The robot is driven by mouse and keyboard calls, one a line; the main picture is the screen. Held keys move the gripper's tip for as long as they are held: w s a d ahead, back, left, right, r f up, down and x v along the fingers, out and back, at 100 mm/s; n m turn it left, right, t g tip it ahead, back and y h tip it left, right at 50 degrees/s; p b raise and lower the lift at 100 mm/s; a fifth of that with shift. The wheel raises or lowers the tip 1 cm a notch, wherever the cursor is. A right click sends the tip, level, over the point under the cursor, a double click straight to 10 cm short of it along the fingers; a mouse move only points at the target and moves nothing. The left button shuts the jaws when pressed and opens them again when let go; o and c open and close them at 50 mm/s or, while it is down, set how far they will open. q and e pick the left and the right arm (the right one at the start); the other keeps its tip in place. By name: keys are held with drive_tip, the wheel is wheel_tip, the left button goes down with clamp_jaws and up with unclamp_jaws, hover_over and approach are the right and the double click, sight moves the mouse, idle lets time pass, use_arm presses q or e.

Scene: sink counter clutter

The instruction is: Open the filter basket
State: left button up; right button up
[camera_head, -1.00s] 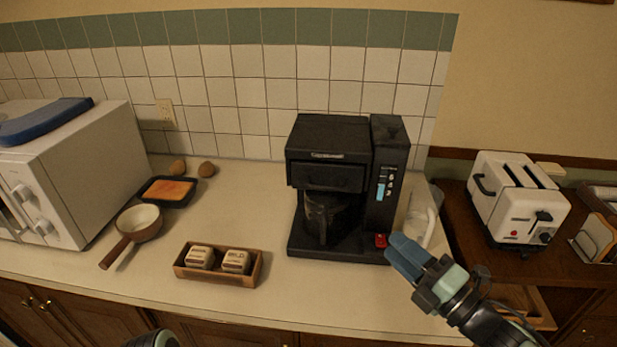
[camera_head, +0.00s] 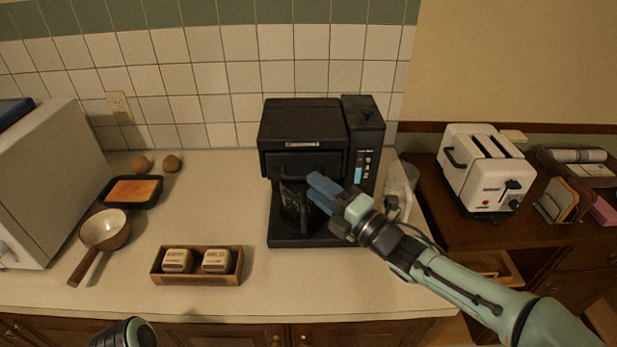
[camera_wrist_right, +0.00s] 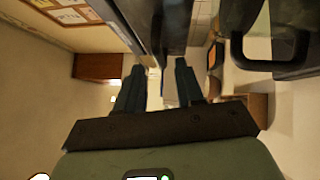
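The black coffee maker (camera_head: 359,130) stands upright on the counter. Its filter basket (camera_head: 300,165) is the dark drawer-like front under the top housing, and it looks closed. The carafe (camera_head: 293,205) sits below, partly hidden by my right gripper. My right gripper (camera_head: 322,190) is in front of the machine, just below and right of the basket front; contact cannot be told. In the right wrist view its two fingers (camera_wrist_right: 158,82) are apart with nothing between them. Dark machine parts fill the top of that view, with a black loop at upper right. My left gripper's fingers are not in view.
A wooden box (camera_head: 197,279) with two small containers, a pan (camera_head: 105,230), a dark tray (camera_head: 133,191) and a white microwave (camera_head: 50,175) are to the left. A toaster (camera_head: 486,172) is to the right. The counter between box and coffee maker is clear.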

sight(303, 154)
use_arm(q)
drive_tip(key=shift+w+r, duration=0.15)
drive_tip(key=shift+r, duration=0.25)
use_arm(e)
drive_tip(key=shift+x, duration=1.65)
